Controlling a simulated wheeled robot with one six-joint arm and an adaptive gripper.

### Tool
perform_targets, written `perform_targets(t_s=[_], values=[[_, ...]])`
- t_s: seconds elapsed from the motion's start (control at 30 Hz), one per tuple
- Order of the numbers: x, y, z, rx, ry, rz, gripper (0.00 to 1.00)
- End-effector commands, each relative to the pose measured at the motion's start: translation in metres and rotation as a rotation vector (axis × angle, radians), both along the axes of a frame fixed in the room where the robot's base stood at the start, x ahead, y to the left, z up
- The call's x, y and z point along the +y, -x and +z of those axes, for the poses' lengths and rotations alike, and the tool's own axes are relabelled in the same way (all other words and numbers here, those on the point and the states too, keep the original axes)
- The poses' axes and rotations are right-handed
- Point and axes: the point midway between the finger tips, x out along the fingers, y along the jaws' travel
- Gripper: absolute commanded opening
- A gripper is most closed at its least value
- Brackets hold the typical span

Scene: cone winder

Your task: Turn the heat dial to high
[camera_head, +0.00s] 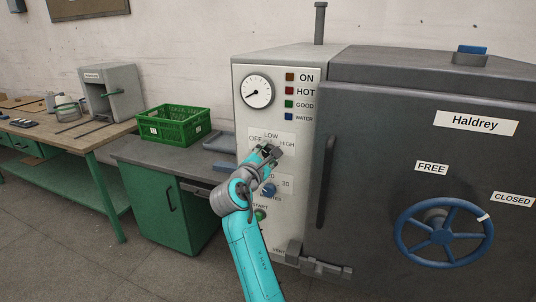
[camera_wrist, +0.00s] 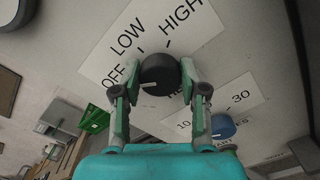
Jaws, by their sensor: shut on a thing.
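The heat dial (camera_wrist: 160,72) is a round black knob on a white label plate marked OFF, LOW and HIGH. Its pale pointer line points left in the wrist view, toward the OFF side and away from HIGH. My gripper (camera_wrist: 160,78) has one finger on either side of the dial and is shut on it. In the head view my gripper (camera_head: 270,151) is at the label plate (camera_head: 257,137) on the pale control panel, and my fingers largely hide the dial there.
A blue timer knob (camera_head: 268,189) sits just below, with a green START button (camera_head: 260,215) under it. A gauge (camera_head: 256,91) and indicator lamps are above. The dark door (camera_head: 385,130) with a blue handwheel (camera_head: 443,235) is at right. A green crate (camera_head: 174,125) stands on the left bench.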

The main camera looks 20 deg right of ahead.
Motion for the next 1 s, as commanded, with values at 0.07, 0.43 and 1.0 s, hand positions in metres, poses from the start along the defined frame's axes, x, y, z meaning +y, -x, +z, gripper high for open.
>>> perform_targets(t_s=[0.07,0.43,1.0], values=[[-0.0003,0.0001,-0.0005,-0.019,-0.027,-0.001,0.08],[-0.0010,0.0007,-0.0017,-0.193,-0.267,-0.001,0.08],[-0.0013,0.0009,-0.0041,-0.510,-0.705,-0.001,0.08]])
